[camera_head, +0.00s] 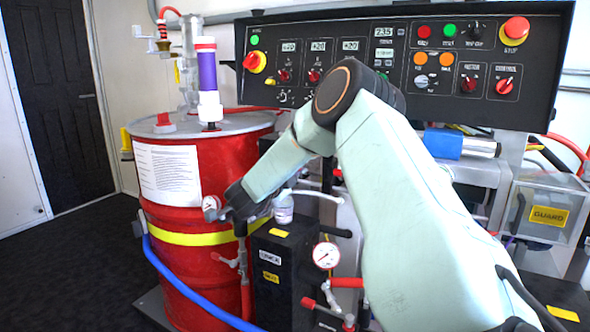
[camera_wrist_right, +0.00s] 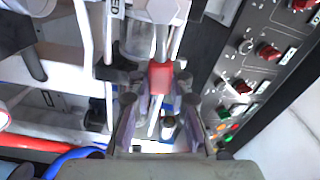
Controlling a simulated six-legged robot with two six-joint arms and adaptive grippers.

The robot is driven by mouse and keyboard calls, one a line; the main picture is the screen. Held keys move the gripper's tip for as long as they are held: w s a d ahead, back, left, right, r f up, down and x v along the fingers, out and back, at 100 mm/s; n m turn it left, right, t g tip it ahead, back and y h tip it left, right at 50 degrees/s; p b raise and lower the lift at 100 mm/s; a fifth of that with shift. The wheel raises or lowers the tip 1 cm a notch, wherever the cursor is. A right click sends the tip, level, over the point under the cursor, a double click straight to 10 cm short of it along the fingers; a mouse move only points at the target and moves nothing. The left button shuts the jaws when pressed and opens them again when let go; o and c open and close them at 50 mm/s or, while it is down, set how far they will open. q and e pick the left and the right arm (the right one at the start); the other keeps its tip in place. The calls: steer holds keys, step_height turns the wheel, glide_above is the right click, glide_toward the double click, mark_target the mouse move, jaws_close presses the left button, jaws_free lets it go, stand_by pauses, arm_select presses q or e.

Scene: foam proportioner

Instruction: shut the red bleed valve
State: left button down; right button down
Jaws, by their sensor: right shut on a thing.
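A red handle (camera_wrist_right: 160,76), which I take to be the red bleed valve's, sits on a pale stem between the fingers of my right gripper (camera_wrist_right: 158,100) in the right wrist view. The gripper is shut on it. In the head view my right arm reaches across from the lower right, and its gripper (camera_head: 240,212) is in front of the red drum, above a thin pipe. The handle is hidden there by the gripper and wrist. How far the valve is turned cannot be told. My left gripper is not in view.
The red drum (camera_head: 215,265) with a yellow band stands at left. Close by are a small gauge (camera_head: 211,204), a black box (camera_head: 285,262), a larger gauge (camera_head: 326,255) and a blue hose (camera_head: 185,290). The control panel (camera_head: 400,50) spans the back. Open floor lies left.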

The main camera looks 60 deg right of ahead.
steer(key=shift+s+f+m+b, duration=0.1)
steer(key=shift+f+m+b, duration=0.7)
steer(key=shift+m, duration=0.3)
steer(key=c, duration=1.2)
jaws_free()
steer(key=shift+a+r, duration=0.1)
steer(key=shift+a, duration=0.05)
steer(key=s+a, duration=0.1)
steer(key=a, duration=1)
steer(key=shift+a, duration=0.35)
